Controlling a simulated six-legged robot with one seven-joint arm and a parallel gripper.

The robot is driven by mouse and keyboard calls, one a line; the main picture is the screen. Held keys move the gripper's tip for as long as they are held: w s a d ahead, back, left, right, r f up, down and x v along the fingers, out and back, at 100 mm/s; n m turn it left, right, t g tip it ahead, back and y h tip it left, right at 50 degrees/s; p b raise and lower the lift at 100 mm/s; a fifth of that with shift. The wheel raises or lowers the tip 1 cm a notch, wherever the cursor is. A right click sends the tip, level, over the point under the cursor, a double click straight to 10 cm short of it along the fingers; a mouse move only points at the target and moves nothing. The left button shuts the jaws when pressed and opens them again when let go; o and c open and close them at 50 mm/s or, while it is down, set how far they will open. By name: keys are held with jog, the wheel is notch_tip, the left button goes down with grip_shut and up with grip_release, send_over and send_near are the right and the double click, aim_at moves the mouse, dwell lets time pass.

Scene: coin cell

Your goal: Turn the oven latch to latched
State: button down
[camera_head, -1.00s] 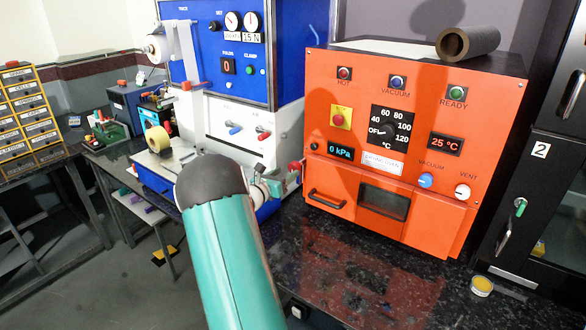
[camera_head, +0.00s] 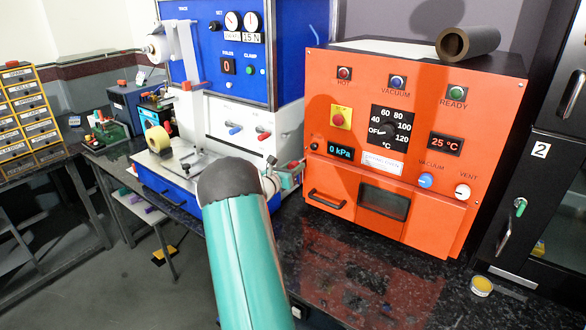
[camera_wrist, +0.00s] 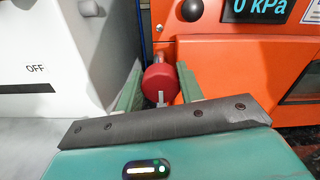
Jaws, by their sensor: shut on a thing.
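The orange oven (camera_head: 420,110) stands on the dark counter, with its front facing me. In the wrist view, the red latch handle (camera_wrist: 160,84) is at the oven's left side, beside the orange body (camera_wrist: 225,60). My gripper (camera_wrist: 159,80) has one green finger on each side of the handle's red rounded end and is shut on it. In the head view, my teal arm hides most of the gripper and the handle. I cannot read the latch's angle.
A blue and white press (camera_head: 240,60) stands close on the left of the oven, leaving a narrow gap. A dark tube (camera_head: 468,42) lies on top of the oven. A small yellow tin (camera_head: 481,286) sits on the counter at the right.

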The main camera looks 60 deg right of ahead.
jog(key=shift+n, duration=0.5)
jog(key=n, duration=0.2)
jog(key=shift+w+n, duration=0.15)
jog(key=shift+n, duration=0.25)
jog(key=n, duration=0.5)
jog(key=shift+f, duration=0.1)
jog(key=n, duration=0.9)
jog(key=shift+f, duration=0.15)
jog(key=c, duration=0.9)
grip_release()
